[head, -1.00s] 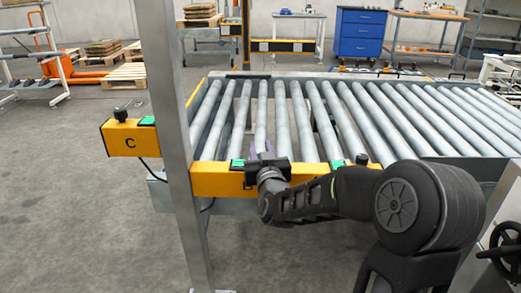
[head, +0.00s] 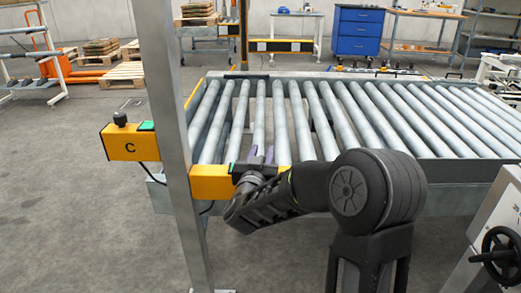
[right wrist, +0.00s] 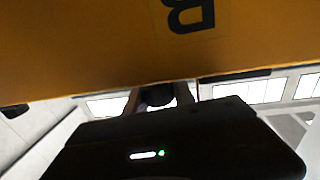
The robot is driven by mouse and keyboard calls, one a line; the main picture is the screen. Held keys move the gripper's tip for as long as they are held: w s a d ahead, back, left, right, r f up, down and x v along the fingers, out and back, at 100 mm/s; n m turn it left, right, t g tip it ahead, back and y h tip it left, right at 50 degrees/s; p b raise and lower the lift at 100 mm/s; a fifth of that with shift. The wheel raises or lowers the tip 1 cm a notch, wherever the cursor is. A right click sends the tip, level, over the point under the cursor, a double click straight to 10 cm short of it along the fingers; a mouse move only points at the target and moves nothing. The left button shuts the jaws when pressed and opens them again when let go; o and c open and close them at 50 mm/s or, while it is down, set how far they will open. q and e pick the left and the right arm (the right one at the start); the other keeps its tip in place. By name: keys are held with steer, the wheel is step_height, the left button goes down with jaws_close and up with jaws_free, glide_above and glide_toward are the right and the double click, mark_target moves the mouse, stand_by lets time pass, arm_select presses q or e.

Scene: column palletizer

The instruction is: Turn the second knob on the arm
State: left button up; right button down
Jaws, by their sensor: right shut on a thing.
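A yellow control arm (head: 210,182) runs along the front end of the roller conveyor. It also fills the top of the right wrist view (right wrist: 90,45), with an upside-down letter B on it. My right gripper (head: 262,155) is at the top of this arm, its purplish fingers just showing above my wrist. In the right wrist view a dark round knob (right wrist: 158,95) sits between the two fingers, and the gripper is shut on it. The knob is hidden in the head view. Another black knob (head: 120,118) stands on the yellow box marked C at the left. My left gripper is not in view.
A grey metal post (head: 172,130) stands upright between the C box and the conveyor (head: 310,120). A green button (head: 147,126) is on the C box. A black handwheel (head: 500,252) is at the lower right. The floor at front left is clear.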

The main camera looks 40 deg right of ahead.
steer(key=c, duration=1.1)
jaws_free()
steer(key=shift+o, duration=0.2)
steer(key=v, duration=0.8)
steer(key=shift+p, duration=0.3)
steer(key=shift+w, duration=0.1)
